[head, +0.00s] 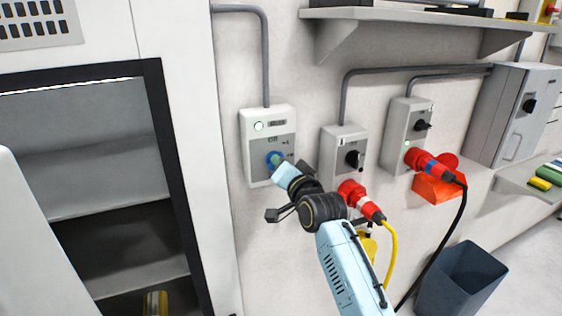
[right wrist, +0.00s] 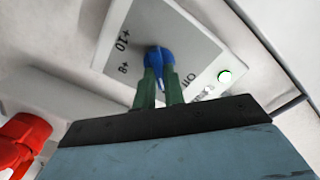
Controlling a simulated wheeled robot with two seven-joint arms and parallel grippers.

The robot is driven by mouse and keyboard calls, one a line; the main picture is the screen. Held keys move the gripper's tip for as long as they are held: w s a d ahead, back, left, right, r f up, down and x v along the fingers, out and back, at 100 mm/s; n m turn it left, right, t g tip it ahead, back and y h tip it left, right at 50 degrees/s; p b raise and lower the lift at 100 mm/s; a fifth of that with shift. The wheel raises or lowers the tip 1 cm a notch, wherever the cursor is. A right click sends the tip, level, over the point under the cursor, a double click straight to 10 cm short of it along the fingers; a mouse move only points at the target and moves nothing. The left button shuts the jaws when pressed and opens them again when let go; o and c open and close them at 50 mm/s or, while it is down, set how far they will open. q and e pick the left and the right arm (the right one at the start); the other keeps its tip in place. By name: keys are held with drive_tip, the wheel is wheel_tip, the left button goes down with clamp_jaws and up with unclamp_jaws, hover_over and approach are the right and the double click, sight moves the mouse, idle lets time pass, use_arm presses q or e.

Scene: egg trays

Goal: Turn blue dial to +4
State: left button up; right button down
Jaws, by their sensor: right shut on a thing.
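The blue dial (head: 274,159) sits on the front of a white and grey wall box (head: 255,178) in the head view. In the right wrist view the blue dial (right wrist: 160,60) is between the two green fingers of my right gripper (right wrist: 160,80), which is shut on it. The box face shows "Off", "+8" and "+10" in the wrist view; other marks are hidden or too small to read. A green light (right wrist: 225,77) is lit on the box. The dial's exact setting cannot be told. My left gripper is not in view.
To the right are a box with a black knob (head: 354,159) and a red plug (head: 358,197) below, then another box (head: 408,128) with a red plug and cable. A shelf (head: 400,14) juts out above. An open cabinet (head: 165,170) stands left; a grey bin (head: 461,283) stands lower right.

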idle(0.3)
drive_tip(key=c, duration=1.5)
unclamp_jaws()
drive_tip(key=shift+s, duration=0.15)
drive_tip(key=b+v, duration=0.1)
drive_tip(key=v, duration=1.2)
drive_tip(key=shift+d+f+b, duration=0.1)
drive_tip(key=shift+b, duration=0.2)
